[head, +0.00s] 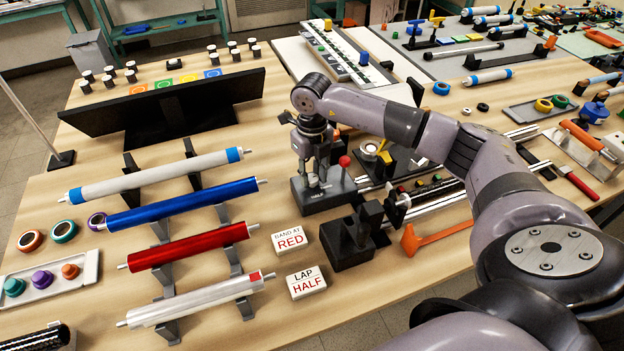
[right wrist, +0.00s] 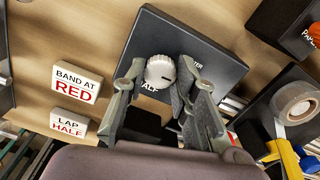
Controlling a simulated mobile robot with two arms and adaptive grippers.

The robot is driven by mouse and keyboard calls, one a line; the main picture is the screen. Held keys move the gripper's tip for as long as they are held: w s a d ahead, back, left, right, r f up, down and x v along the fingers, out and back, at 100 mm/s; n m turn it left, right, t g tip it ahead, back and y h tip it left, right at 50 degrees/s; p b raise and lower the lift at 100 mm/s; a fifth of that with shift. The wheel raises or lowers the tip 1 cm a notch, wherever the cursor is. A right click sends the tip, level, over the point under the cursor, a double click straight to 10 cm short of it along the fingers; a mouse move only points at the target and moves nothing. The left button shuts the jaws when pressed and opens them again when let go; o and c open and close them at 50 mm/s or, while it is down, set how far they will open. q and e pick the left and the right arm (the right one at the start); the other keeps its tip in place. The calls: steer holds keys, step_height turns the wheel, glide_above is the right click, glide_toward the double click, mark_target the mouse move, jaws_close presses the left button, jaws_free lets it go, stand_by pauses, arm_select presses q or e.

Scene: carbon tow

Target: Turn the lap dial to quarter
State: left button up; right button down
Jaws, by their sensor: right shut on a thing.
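The lap dial (right wrist: 160,71) is a round white knob with a dark pointer mark, on a dark grey box (head: 337,197). In the right wrist view the mark sits at the dial's right side. The printing around it is partly covered: "ALF" shows below the dial and "TER" to its right. My right gripper (head: 316,180) reaches down over the box and is shut on the dial, one finger on each side; its fingers also show in the right wrist view (right wrist: 162,72). My left gripper is not in view.
Two signs stand left of the box: "BAND AT RED" (head: 290,238) and "LAP HALF" (head: 306,282). A lever with a red ball (head: 345,161) rises by the box. A black block fixture (head: 352,240) stands in front. White, blue and red rollers lie on stands to the left.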

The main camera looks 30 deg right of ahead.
mark_target(312, 177)
steer(key=n+b, duration=0.2)
steer(key=n, duration=0.2)
steer(key=shift+f, duration=0.1)
steer(key=shift+n+b, duration=0.6)
steer(key=shift+n, duration=0.1)
steer(key=c, duration=1.3)
jaws_free()
step_height(312, 177, up, 12)
steer(key=shift+r, duration=0.1)
